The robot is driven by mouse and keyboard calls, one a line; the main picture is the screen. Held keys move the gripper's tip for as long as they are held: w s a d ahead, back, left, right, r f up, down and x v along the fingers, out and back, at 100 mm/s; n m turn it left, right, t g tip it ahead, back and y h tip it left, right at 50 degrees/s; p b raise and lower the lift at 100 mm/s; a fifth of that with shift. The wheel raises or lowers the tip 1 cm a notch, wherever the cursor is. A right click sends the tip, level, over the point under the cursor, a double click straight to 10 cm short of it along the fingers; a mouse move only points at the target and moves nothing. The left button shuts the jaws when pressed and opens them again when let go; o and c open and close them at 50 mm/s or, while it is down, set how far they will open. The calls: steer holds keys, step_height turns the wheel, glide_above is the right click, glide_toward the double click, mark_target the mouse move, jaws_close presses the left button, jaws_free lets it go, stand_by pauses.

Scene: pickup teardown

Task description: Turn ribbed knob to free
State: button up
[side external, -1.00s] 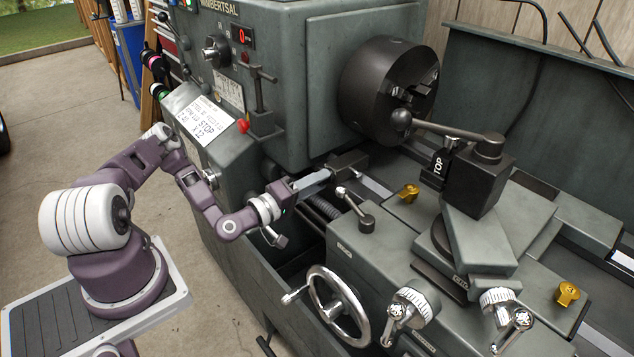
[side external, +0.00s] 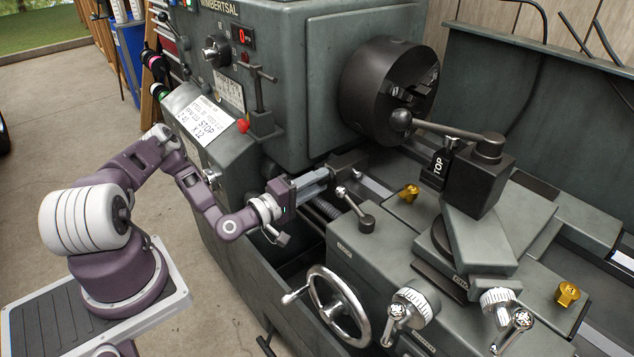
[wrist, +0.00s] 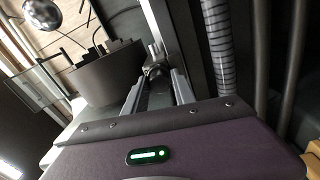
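My gripper (side external: 326,174) reaches in from the left below the headstock, beside the lathe bed. In the wrist view its two pale fingers (wrist: 158,84) are spread with a gap between them. A small metallic round part (wrist: 155,70), possibly the ribbed knob, shows at or just beyond the fingertips, between them. I cannot tell whether the fingers touch it, and its ribs are too small to make out. A dark block (side external: 347,163) sits on the bed rail right at the fingertips in the side view.
The chuck (side external: 385,92) is above and behind my gripper. A ball-ended lever (side external: 358,212) stands close to the right of it, and the handwheel (side external: 338,305) is below. The tool post (side external: 475,178) stands further right. A ribbed screw shaft (wrist: 218,50) runs beside the fingers.

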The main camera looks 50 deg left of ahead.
steer(key=o, duration=0.3)
steer(key=shift+r, duration=0.25)
steer(key=shift+o, duration=0.2)
steer(key=shift+f, duration=0.1)
steer(key=s, duration=0.7)
steer(key=w+d+m+g+h, duration=0.35)
steer(key=m+g, duration=0.45)
steer(key=m, duration=0.5)
steer(key=s+d+r+m+g+y, duration=0.1)
steer(key=s+r+g+y, duration=0.3)
steer(key=r, duration=0.6)
steer(key=s+r+m+y, duration=0.2)
steer(key=s+r, duration=0.4)
steer(key=r, duration=0.4)
steer(key=s+d+r+h, duration=0.1)
steer(key=s+d, duration=0.3)
steer(key=s, duration=0.4)
steer(key=s+d+r+h, duration=0.1)
steer(key=s+d+r, duration=0.2)
steer(key=s, duration=0.4)
steer(key=shift+s+d+r+g, duration=0.25)
steer(key=shift+s+d+g, duration=0.1)
steer(key=shift+d, duration=0.1)
